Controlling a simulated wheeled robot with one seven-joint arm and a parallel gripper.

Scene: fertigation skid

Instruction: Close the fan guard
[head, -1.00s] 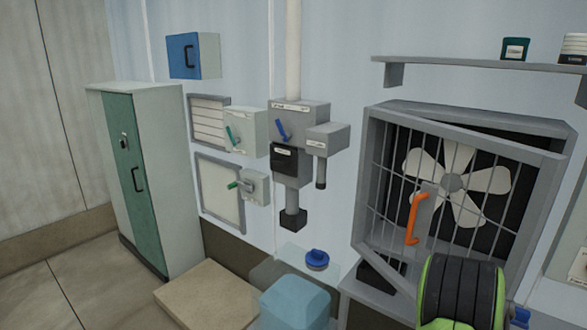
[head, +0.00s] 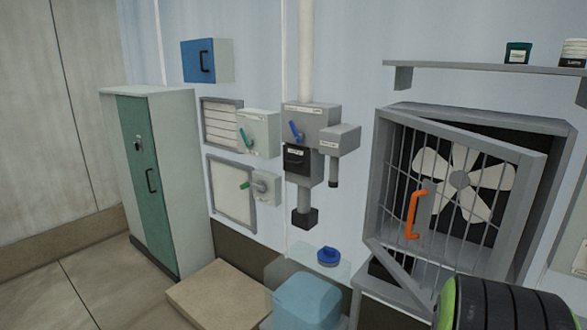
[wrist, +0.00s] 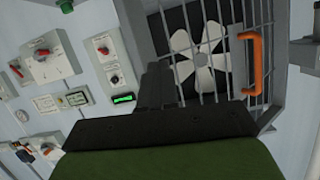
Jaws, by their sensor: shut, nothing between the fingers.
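The fan guard (head: 437,190) is a grey barred door on the fan housing (head: 500,115). It stands ajar, at an angle to the housing, with a dark wedge-shaped gap along its top. An orange handle (head: 412,214) is on the guard, and the white fan (head: 460,180) shows behind the bars. In the wrist view the guard's bars (wrist: 237,75) and the orange handle (wrist: 257,65) are at the upper right. My gripper (wrist: 158,74) is shut and empty, its dark fingers pictured left of the handle. In the head view the gripper itself cannot be made out.
A shelf (head: 480,66) with small containers is above the housing. Switch boxes (head: 312,122) are on the wall to the left. A green-doored cabinet (head: 150,180) stands farther left. A blue container (head: 305,302) and a beige slab (head: 217,295) are low in front.

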